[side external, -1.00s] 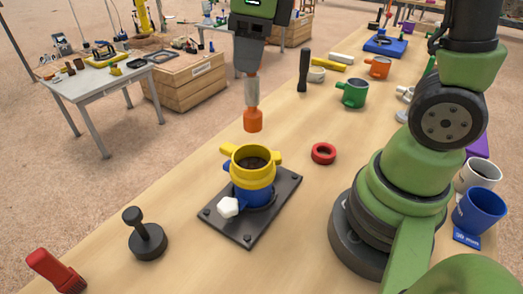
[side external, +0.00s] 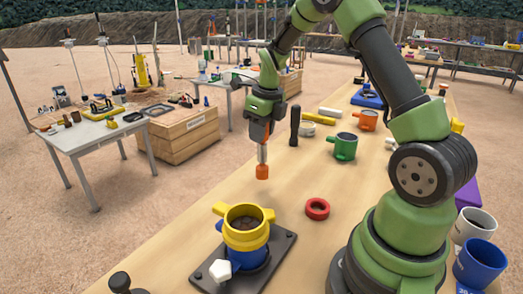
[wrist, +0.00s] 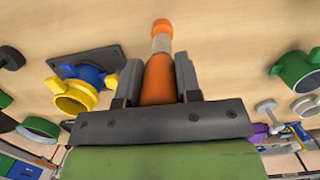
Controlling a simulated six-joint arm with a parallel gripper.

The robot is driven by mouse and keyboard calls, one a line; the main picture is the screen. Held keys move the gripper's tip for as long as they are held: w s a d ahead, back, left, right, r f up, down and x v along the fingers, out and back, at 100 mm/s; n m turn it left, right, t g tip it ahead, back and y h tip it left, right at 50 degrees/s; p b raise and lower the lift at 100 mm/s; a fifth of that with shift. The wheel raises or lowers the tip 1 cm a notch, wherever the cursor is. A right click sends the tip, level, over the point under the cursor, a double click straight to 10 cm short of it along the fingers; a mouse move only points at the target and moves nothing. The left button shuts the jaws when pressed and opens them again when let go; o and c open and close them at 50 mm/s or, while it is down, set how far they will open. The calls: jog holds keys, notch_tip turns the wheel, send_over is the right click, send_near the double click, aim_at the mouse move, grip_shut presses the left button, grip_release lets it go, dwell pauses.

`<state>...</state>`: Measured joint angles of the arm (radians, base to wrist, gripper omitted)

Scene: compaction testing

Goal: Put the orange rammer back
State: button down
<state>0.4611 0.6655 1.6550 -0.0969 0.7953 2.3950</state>
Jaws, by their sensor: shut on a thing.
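The orange rammer (side external: 262,172) hangs upright from my gripper (side external: 260,132), its grey shaft and orange foot pointing down above the bench. In the wrist view my gripper (wrist: 158,88) is shut on the rammer's orange handle (wrist: 158,80), between two dark fingers. The rammer's foot is clear of the mould, beyond it in the side view. The yellow-collared mould (side external: 246,240) stands on a dark base plate (side external: 283,243), with dark material inside. It also shows at the left in the wrist view (wrist: 75,97).
A red ring (side external: 317,208) lies right of the mould. A black upright rod (side external: 295,126), a green cup (side external: 344,147) and an orange cup (side external: 367,120) stand farther back. A blue cup (side external: 480,262) is at the right. Bench between rammer and ring is bare.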

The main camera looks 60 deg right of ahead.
aim_at(261, 166)
jog(key=shift+f, duration=2.15)
jog(key=c, duration=0.8)
grip_release()
notch_tip(261, 166, up, 12)
jog(key=s, duration=0.2)
jog(key=s+a+r+n+t, duration=0.2)
jog(key=s+a+r+n, duration=0.4)
jog(key=a+r+n, duration=0.5)
jog(key=s+a+f+n+t+y, duration=0.1)
jog(key=s+a+n, duration=0.2)
jog(key=n, duration=0.7)
jog(key=s+a+f+n+t+y, duration=0.1)
jog(key=s+a+n, duration=0.3)
jog(key=s+n, duration=0.4)
jog(key=f+n+t, duration=0.1)
jog(key=n, duration=0.2)
